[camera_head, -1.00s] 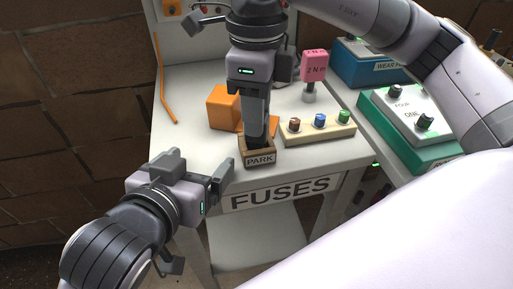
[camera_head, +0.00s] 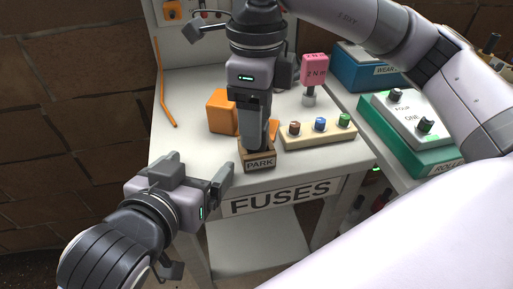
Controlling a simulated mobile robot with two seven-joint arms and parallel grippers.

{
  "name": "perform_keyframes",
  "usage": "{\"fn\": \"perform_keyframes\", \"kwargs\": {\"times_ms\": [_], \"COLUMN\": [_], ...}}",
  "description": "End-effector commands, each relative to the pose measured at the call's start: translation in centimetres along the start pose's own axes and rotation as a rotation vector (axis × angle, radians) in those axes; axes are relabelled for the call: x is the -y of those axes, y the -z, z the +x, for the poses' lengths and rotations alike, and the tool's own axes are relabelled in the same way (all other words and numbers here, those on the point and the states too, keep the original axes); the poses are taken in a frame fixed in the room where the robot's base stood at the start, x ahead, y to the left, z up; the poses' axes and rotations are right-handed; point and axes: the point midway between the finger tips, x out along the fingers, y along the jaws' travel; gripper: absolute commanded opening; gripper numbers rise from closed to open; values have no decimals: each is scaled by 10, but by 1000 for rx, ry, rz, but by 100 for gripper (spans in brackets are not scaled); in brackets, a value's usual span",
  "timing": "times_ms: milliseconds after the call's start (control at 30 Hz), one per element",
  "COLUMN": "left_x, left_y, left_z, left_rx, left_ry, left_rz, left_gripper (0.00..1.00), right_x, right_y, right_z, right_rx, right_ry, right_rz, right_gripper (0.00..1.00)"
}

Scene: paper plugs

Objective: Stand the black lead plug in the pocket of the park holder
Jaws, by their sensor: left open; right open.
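The park holder (camera_head: 259,164), a small brown box labelled PARK, stands at the front edge of the white table. My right gripper (camera_head: 257,142) points straight down over the holder, its fingertips at the holder's top opening. It is open, though the fingers overlap in this view. I cannot make out the black lead plug; the fingers cover the pocket, so I cannot tell whether it stands there. My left gripper (camera_head: 198,172) is open and empty, left of the holder and in front of the table's front edge.
An orange block (camera_head: 221,110) stands behind the holder. Right of it is a cream strip (camera_head: 318,138) with brown, blue and green plugs. A pink 2 N m tool (camera_head: 314,67) stands behind the strip. A green-based box (camera_head: 410,125) is at the right.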

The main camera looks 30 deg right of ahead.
Motion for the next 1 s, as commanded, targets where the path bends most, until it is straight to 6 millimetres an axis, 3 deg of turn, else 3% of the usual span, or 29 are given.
{"fn": "perform_keyframes", "kwargs": {"times_ms": [67,1000], "left_x": [-2,0], "left_y": [-9,38], "left_z": [2,-16], "left_rx": [37,15], "left_ry": [-4,0], "left_rz": [1,0], "left_gripper": [88,88], "right_x": [0,0], "right_y": [0,0], "right_z": [-5,-63], "right_rx": [1,1], "right_ry": [0,0], "right_rz": [0,1], "right_gripper": [61,61]}}
